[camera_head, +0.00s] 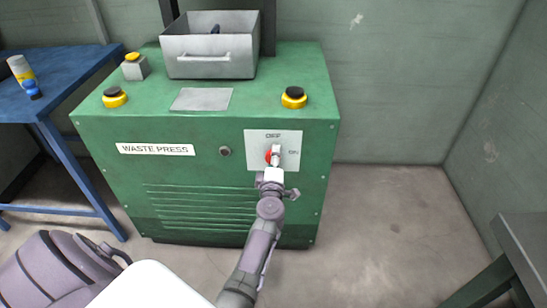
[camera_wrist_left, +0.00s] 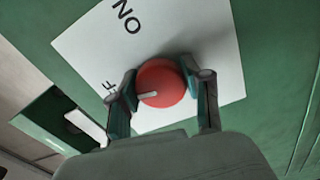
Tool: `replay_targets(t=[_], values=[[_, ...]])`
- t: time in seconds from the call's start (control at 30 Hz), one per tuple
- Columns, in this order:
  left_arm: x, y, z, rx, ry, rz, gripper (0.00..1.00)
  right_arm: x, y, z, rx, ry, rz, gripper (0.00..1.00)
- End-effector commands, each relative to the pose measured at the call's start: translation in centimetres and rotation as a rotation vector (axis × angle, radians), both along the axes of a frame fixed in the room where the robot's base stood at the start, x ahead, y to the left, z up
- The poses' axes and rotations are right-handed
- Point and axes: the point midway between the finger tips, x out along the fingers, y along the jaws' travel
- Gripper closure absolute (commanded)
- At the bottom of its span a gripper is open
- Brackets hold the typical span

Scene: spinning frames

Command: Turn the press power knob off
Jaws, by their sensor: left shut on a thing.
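The red power knob (camera_wrist_left: 165,85) sits on a white plate (camera_head: 290,139) on the front of the green press (camera_head: 115,130). The plate reads OFF at its top and ON at its right in the head view. My left gripper (camera_head: 274,161) reaches the knob from the front, and its two fingers (camera_wrist_left: 161,90) are shut on opposite sides of it. In the left wrist view the knob's white pointer line points left, toward the partly hidden OFF label. My right gripper is not in view.
A metal drawer (camera_head: 210,54) and yellow-based black buttons (camera_head: 293,98) are on the press top. A blue table (camera_head: 62,88) stands at left and a grey table (camera_head: 525,245) at lower right. The floor right of the press is clear.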

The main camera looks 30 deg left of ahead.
Motion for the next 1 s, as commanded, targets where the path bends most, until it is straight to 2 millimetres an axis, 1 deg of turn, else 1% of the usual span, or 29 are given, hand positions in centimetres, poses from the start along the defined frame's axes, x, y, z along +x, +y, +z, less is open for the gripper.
replay_targets(t=[0.2, 0.4, 0.97, 1.0], values=[[-0.01, 0.04, 0.01, -0.105, -0.064, 0.001, 0.86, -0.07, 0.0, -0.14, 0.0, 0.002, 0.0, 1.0], [0.0, 0.03, 0.04, -0.159, -0.097, 0.0, 0.86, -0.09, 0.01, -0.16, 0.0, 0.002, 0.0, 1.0], [-0.01, 0.02, 0.04, -0.183, -0.111, 0.001, 0.86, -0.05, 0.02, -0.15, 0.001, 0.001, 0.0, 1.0], [-0.01, 0.02, 0.04, -0.183, -0.111, 0.001, 0.45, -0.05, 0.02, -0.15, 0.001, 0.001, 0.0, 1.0]])
